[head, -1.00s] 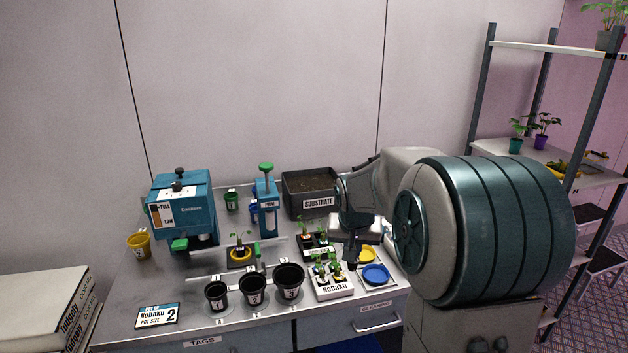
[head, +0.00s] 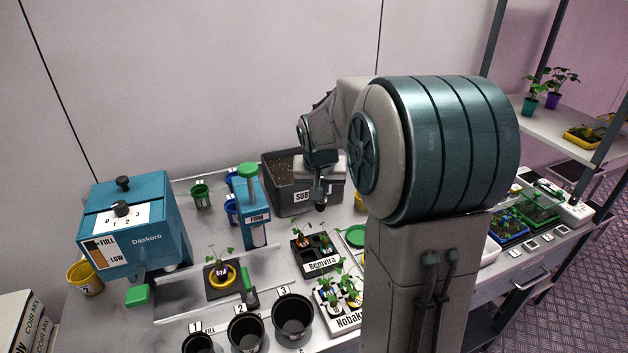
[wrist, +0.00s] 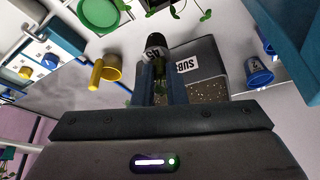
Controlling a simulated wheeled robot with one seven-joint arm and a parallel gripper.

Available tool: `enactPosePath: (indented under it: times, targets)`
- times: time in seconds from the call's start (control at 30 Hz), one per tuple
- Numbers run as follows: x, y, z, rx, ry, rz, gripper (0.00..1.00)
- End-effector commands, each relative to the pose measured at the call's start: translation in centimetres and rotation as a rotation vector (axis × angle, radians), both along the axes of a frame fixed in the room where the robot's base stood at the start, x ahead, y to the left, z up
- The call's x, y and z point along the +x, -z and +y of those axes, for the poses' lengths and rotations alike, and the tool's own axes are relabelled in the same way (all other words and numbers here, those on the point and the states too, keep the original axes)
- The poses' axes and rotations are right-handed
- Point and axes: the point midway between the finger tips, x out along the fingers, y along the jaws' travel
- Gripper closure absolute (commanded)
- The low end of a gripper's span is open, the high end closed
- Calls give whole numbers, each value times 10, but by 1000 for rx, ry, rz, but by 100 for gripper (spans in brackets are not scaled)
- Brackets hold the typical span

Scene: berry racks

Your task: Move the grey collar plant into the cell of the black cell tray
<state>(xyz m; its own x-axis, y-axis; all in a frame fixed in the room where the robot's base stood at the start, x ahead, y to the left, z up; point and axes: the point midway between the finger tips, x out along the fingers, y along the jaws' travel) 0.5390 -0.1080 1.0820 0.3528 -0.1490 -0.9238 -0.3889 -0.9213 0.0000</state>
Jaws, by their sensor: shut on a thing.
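My gripper (head: 320,198) hangs in front of the substrate bin, above the bench. In the wrist view my gripper (wrist: 158,88) is shut on a small dark, grey-looking plug with a white printed tag (wrist: 155,44); bits of green show between the fingers. I take this as the grey collar plant, though its collar is largely hidden. The black cell tray (head: 325,268), labelled Bemvira, lies on the bench below and in front of my gripper, apart from it. Small plants stand in some of its cells; its right side is partly hard to make out.
The substrate bin (head: 281,203) stands close behind my gripper. A blue press (head: 253,220) is to its left. A white Nobaku tray (head: 345,322) with plants and black numbered pots (head: 293,318) are nearer. A green disc (head: 355,237) lies right of the black tray.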

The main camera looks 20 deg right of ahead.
Motion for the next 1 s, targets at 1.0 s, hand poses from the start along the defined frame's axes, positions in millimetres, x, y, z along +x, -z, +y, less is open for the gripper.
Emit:
enactPosePath:
  times: [1.0]
  targets:
    - [0, 74, 2, 0, -3, 0, 100]
